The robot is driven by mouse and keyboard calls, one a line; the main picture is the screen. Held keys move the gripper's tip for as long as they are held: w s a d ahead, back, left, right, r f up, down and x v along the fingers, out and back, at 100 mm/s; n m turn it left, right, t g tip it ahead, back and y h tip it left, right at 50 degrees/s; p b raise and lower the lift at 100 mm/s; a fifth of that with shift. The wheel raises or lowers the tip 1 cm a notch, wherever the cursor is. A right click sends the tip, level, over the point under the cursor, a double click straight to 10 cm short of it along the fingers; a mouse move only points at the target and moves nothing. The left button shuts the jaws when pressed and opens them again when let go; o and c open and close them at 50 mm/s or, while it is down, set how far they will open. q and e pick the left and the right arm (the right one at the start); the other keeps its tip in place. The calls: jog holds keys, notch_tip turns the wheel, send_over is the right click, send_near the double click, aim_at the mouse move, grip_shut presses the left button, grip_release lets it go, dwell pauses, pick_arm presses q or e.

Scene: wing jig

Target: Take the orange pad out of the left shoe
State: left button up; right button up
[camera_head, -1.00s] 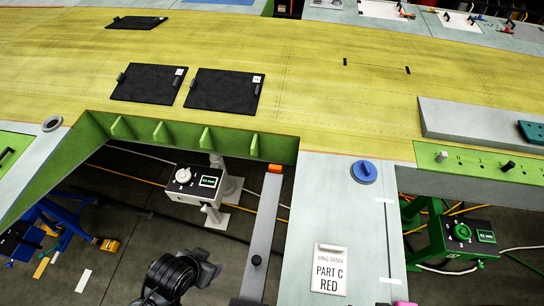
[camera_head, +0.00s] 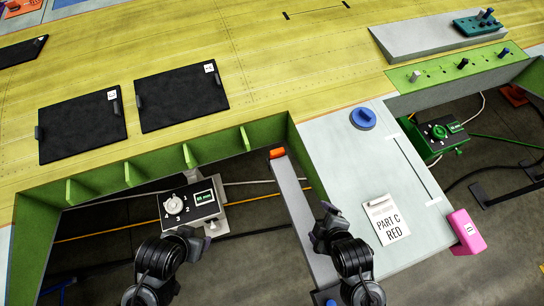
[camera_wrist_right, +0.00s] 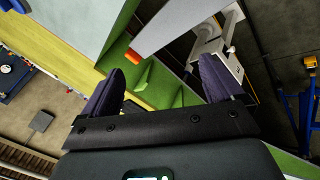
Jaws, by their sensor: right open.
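A small orange pad (camera_head: 277,153) sits at the far end of a long grey bar (camera_head: 300,205), against the green edge of the wing panel. I cannot tell which part is the left shoe. The pad also shows in the right wrist view (camera_wrist_right: 132,56), beyond the fingers. My right gripper (camera_head: 327,226) is above the near part of the grey bar, apart from the pad. Its dark fingers (camera_wrist_right: 160,85) are spread with nothing between them. My left gripper (camera_head: 197,240) is left of the bar, below the dial box; its jaw gap is unclear.
A dial box (camera_head: 190,207) stands in the opening left of the bar. A grey table (camera_head: 350,150) on the right carries a blue knob (camera_head: 363,118), a "PART C RED" card (camera_head: 386,220) and a pink block (camera_head: 467,231). Black plates (camera_head: 82,124) lie on the yellow panel (camera_head: 270,75).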

jog(key=w+a+f+n+t+y+b, duration=0.1)
jog(key=w+a+f+n+t+b, duration=0.2)
jog(key=a+n, duration=0.4)
jog(key=n+t+y+b, duration=0.25)
jog(key=n+b, duration=0.75)
jog(key=n, duration=0.8)
send_near(278, 154)
jog(key=v, duration=0.3)
jog(key=shift+s+a+f+h, duration=0.1)
jog(key=shift+s+a+h, duration=0.05)
jog(key=shift+s+h, duration=0.1)
jog(key=shift+w, duration=0.35)
jog(key=shift+t, duration=0.25)
jog(key=x, duration=0.4)
jog(key=shift+w, duration=0.15)
jog(key=shift+x, duration=3.2)
jog(key=shift+a+f, duration=0.1)
jog(key=shift+c, duration=0.4)
